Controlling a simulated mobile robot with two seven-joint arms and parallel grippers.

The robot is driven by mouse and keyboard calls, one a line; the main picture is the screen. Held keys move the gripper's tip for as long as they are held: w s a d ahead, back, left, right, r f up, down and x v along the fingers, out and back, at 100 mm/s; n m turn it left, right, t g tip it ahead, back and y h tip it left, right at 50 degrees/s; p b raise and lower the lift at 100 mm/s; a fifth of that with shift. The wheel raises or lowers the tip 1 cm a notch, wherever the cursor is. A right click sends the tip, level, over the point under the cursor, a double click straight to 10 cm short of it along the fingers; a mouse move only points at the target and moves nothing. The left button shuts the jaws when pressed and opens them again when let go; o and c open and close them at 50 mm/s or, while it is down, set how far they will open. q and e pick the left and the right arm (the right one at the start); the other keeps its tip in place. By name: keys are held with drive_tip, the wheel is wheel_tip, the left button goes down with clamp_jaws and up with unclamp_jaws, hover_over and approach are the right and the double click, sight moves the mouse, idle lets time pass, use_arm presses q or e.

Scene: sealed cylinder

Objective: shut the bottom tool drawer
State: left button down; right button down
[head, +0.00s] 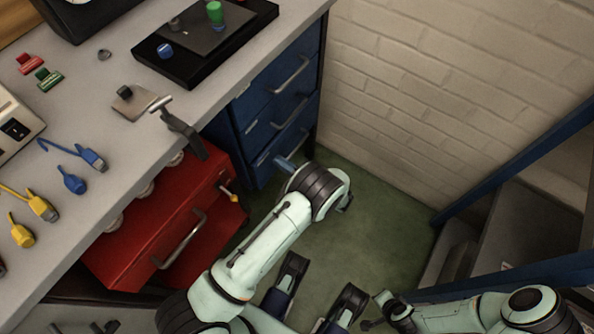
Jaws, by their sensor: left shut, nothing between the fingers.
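The blue drawer cabinet (275,105) stands under the right end of the bench, with three drawers one above another, each with a bar handle. The bottom drawer (263,172) is the lowest. Its front looks about in line with the fronts above, and I see no open gap or inside. My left gripper (286,163) is shut and empty, at the bottom drawer's front near its handle. I cannot tell whether it touches. The wrist hides the lower right of that drawer. My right gripper (376,311) is low at the bottom right, away from the cabinet; its fingers are too small to judge.
A red chest (150,225) with a bar handle stands left of the cabinet. The grey bench top (95,190) holds plugs, a clamp and a black tray (190,65). A brick wall (430,75) and blue-framed steps (515,225) are right. Green floor lies between.

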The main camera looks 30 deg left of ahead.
sight(266, 154)
use_arm(q)
drive_tip(key=shift+w+a, duration=0.1)
drive_tip(key=shift+a, duration=1.35)
use_arm(e)
drive_tip(key=shift+s+f, duration=0.35)
drive_tip(key=shift+s, duration=0.05)
use_arm(q)
drive_tip(key=shift+w+a+r, duration=0.1)
drive_tip(key=shift+a, duration=1.05)
use_arm(e)
drive_tip(key=shift+w+d, duration=0.1)
drive_tip(key=shift+r, duration=0.1)
